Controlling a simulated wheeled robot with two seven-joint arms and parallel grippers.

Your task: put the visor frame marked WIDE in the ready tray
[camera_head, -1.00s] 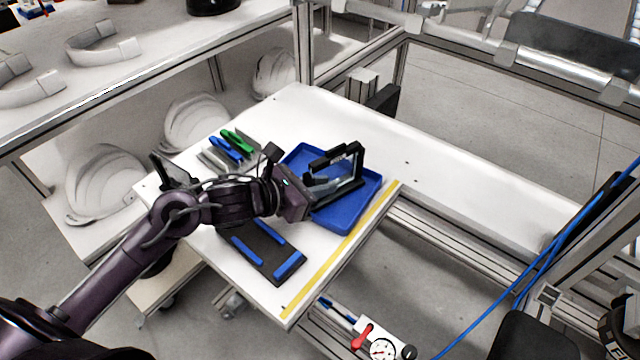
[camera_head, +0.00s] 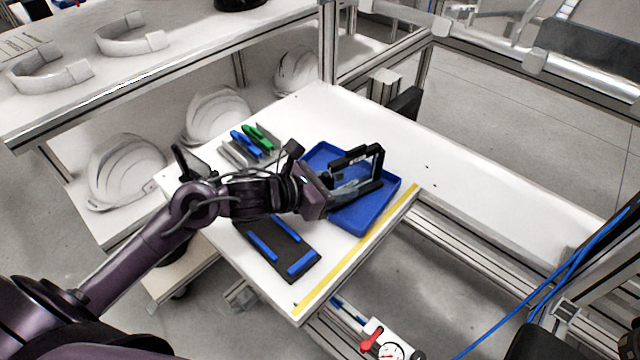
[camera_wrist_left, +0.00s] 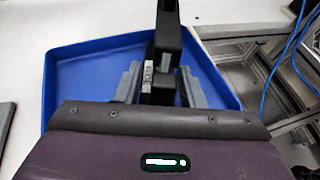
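A black visor frame (camera_head: 376,160) stands tilted up over the blue tray (camera_head: 387,203) in the head view. The blue tray also shows in the wrist view (camera_wrist_left: 85,75), below the frame. Whether the frame touches the tray floor is hidden. My right gripper is out of view.
A dark plate with blue strips (camera_head: 283,250) lies in front of the tray. A grey holder with blue and green pieces (camera_head: 250,143) stands behind left. White helmet shells (camera_head: 125,170) sit on the shelf at left. The table's right arm (camera_head: 450,175) is clear.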

